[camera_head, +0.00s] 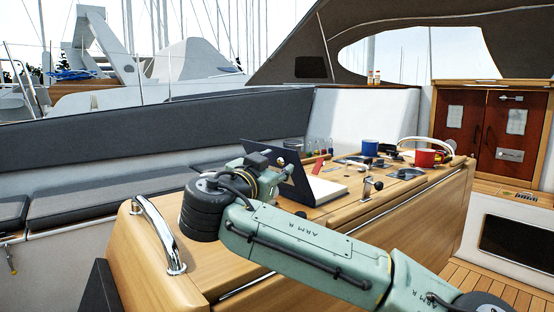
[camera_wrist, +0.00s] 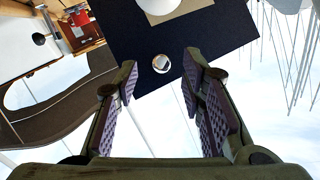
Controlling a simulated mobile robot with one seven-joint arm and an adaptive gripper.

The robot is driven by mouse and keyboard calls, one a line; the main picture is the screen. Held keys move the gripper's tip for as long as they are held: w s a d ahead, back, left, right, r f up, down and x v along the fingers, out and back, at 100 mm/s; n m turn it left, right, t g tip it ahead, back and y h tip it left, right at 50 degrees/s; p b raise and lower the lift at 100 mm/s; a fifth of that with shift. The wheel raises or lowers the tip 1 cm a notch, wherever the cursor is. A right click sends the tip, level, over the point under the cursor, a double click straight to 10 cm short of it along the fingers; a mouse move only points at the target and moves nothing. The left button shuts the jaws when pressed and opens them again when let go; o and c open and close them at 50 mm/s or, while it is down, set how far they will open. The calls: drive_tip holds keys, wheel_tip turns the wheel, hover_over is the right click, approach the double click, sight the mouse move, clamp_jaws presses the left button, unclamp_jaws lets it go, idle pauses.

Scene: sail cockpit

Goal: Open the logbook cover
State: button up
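The logbook has a dark navy cover (camera_head: 299,184) raised at a steep tilt from its white pages (camera_head: 326,187), which show to the right of it. My gripper (camera_head: 265,160) is at the cover's upper left side, and its fingertips are partly hidden in the head view. In the wrist view the two fingers (camera_wrist: 160,72) are spread apart with nothing clamped between them. The dark cover (camera_wrist: 225,30) lies just beyond the fingertips there. I cannot tell whether a finger touches it.
The wooden cockpit table (camera_head: 230,272) has a chrome rail (camera_head: 160,236) at its near end. A blue mug (camera_head: 370,147), a red mug (camera_head: 425,158) and small items stand right of the logbook. A grey bench (camera_head: 100,188) runs behind.

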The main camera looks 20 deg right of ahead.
drive_tip(key=shift+x, duration=0.95)
drive_tip(key=shift+c, duration=0.2)
drive_tip(key=shift+a, duration=0.1)
clamp_jaws()
